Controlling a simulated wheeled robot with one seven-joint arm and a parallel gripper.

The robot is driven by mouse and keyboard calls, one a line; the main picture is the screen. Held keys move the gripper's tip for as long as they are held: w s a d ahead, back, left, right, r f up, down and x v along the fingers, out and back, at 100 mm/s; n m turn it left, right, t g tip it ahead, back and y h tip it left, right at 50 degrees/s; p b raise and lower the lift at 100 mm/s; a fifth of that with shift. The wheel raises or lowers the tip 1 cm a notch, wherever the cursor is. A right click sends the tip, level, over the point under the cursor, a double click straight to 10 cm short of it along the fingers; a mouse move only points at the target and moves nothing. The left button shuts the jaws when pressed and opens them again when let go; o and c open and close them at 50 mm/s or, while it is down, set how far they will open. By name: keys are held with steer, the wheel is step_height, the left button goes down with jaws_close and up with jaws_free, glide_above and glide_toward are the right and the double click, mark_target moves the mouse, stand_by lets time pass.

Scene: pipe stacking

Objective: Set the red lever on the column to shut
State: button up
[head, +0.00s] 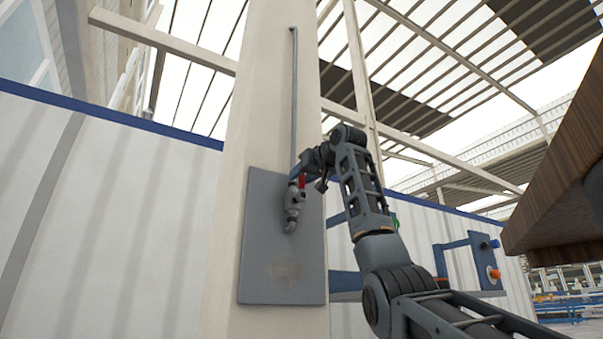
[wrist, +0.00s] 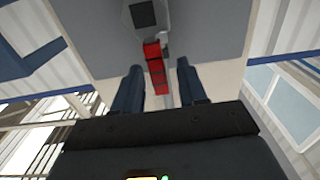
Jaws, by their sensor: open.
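The red lever (head: 302,181) sits on a grey metal valve (head: 293,205) mounted on the plate of the column (head: 262,110). In the head view the lever is small and partly hidden by my gripper (head: 321,184), which is close to it on the right. In the wrist view the red lever (wrist: 154,68) points down between the two dark fingers of my open gripper (wrist: 160,82). Gaps show on both sides, so the fingers look apart from it. The valve body (wrist: 145,14) is at the top of that view.
A grey plate (head: 262,270) backs the valve, and a thin pipe (head: 293,100) runs up the column. To the right stand a blue bracket with a panel with knobs (head: 488,262) and a brown wooden object (head: 555,165). A white wall (head: 110,220) lies behind.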

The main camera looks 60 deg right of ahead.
steer(key=shift+w+d, duration=0.2)
steer(key=shift+w, duration=0.05)
jaws_close()
stand_by(0.5)
